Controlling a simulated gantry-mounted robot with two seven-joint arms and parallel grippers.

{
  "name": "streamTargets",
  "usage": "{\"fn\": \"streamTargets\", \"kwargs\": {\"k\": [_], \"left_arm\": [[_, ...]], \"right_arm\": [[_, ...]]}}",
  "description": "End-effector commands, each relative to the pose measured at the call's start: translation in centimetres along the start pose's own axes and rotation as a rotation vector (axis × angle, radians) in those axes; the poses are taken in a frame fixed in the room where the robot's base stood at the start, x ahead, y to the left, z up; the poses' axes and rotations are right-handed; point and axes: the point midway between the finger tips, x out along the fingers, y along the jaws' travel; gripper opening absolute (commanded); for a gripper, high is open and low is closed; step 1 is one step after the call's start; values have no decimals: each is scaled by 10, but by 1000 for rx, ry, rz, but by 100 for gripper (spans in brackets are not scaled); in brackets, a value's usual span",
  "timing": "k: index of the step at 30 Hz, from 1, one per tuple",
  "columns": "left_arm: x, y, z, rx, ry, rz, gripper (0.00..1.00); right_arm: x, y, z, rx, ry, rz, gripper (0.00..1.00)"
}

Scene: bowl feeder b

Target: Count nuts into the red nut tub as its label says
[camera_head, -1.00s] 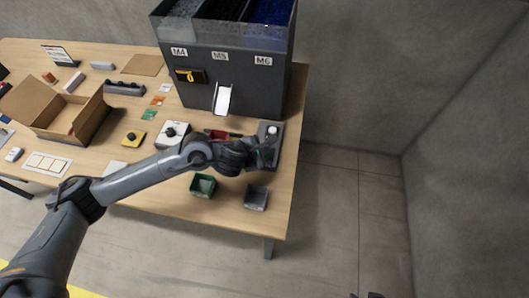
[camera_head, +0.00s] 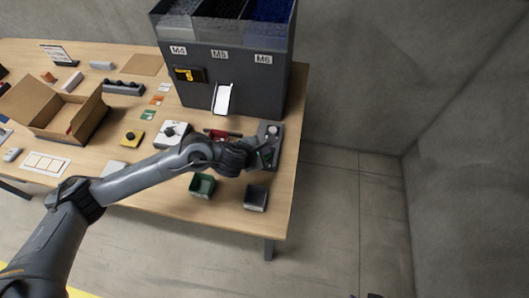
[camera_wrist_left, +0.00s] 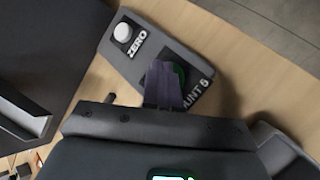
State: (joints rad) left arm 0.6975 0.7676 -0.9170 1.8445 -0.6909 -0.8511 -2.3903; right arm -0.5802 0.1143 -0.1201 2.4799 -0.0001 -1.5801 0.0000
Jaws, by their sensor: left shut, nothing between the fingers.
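The red nut tub (camera_head: 219,134) stands on the bench below the feeder's white chute (camera_head: 223,98), partly hidden behind my left arm; its label and contents cannot be read. A grey button box (camera_head: 272,130) stands to its right. In the left wrist view the box has a white button (camera_wrist_left: 123,33) marked ZERO and a green button (camera_wrist_left: 181,74) by a partly covered label ending "UNT 5". My left gripper (camera_wrist_left: 165,84) is shut and empty, its fingertips over the green button and partly covering it; contact cannot be told. My right gripper is not in view.
A green tub (camera_head: 202,186) and a grey tub (camera_head: 256,198) stand near the front edge. An open cardboard box (camera_head: 60,128) is at left.

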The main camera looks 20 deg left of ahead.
Motion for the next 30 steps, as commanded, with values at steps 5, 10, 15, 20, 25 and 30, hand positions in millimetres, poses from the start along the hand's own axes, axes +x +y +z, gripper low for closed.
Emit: {"fn": "streamTargets", "kwargs": {"k": [5, 10, 15, 20, 25, 30], "left_arm": [[1, -1, -1, 1, 2, -1, 0], [0, -1, -1, 1, 3, -2, 0], [-3, 2, 1, 1, 3, -1, 0], [-9, 6, 5, 1, 2, -1, 0], [-12, 7, 7, 1, 2, -2, 0], [-11, 7, 7, 1, 2, -1, 0]], "right_arm": [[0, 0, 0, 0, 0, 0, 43], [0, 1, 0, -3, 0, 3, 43], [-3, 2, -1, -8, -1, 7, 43], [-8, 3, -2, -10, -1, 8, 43], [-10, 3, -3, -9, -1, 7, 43], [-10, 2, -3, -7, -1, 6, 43]]}}
